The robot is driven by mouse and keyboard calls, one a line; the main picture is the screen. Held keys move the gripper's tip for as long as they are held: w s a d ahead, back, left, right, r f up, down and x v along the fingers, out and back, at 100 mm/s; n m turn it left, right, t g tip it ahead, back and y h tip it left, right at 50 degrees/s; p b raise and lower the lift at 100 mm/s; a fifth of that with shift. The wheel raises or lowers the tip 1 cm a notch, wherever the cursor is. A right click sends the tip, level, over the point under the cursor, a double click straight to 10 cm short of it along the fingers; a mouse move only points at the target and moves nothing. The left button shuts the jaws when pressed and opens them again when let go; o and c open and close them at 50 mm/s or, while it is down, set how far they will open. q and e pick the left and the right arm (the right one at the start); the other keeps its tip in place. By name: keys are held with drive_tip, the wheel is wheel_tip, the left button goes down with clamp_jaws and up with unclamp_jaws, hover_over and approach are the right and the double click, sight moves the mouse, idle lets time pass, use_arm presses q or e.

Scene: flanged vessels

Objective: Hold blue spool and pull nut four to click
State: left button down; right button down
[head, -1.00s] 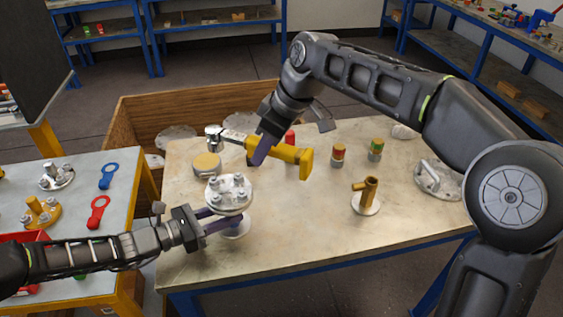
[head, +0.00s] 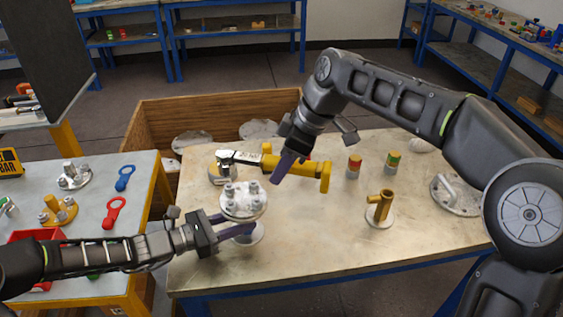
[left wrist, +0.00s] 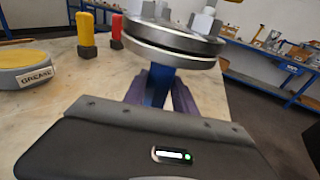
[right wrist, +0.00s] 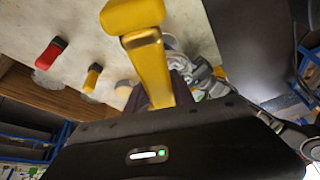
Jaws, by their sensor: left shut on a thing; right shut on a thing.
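The blue spool (left wrist: 158,88) stands on the table under a grey flange pair with several bolts and nuts (head: 243,200). My left gripper (head: 235,228) is shut around its neck, below the flanges, with its fingers showing on both sides in the left wrist view. My right gripper (head: 283,170) is shut on a torque wrench with a yellow handle (head: 325,176). The wrench's metal head (head: 228,158) points left, behind the flange in the head view and apart from its nuts. I cannot tell which nut is number four.
A grease tin (left wrist: 25,68) sits behind the flange, partly covered by the wrench in the head view. A brass fitting (head: 381,205), two banded cylinders (head: 354,167) and a handled grey flange (head: 455,195) stand on the right. The table's front is clear. A wooden crate (head: 150,120) lies behind.

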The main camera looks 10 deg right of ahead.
drive_tip(key=shift+f, duration=1.55)
drive_tip(key=shift+f, duration=0.2)
drive_tip(key=shift+f, duration=1)
drive_tip(key=shift+s, duration=0.1)
